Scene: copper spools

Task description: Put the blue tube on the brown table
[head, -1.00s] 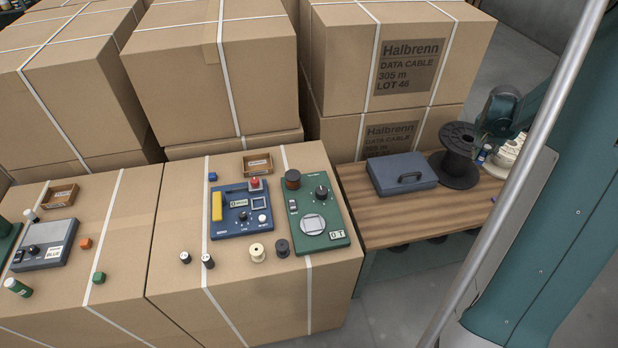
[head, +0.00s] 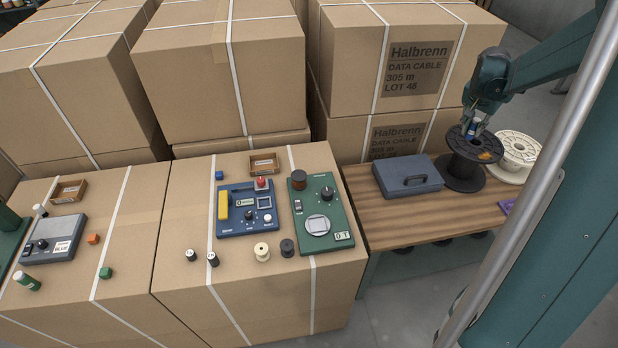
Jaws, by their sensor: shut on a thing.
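My gripper (head: 477,119) is at the right of the head view, pointing down above the black spool. It is shut on the blue tube (head: 472,130), a small blue piece with a pale part, mostly hidden by the fingers. The tube appears over the spool's top flange; I cannot tell whether it touches it. The brown table (head: 400,222) is the wooden-topped one at the right, with bare wood along its front.
On the brown table stand a black spool (head: 462,177) with an orange piece (head: 486,156) on top, a white spool (head: 517,150), a grey-blue case (head: 407,175) and a purple item (head: 506,207). Stacked cartons (head: 400,75) rise behind. Cartons with devices stand left.

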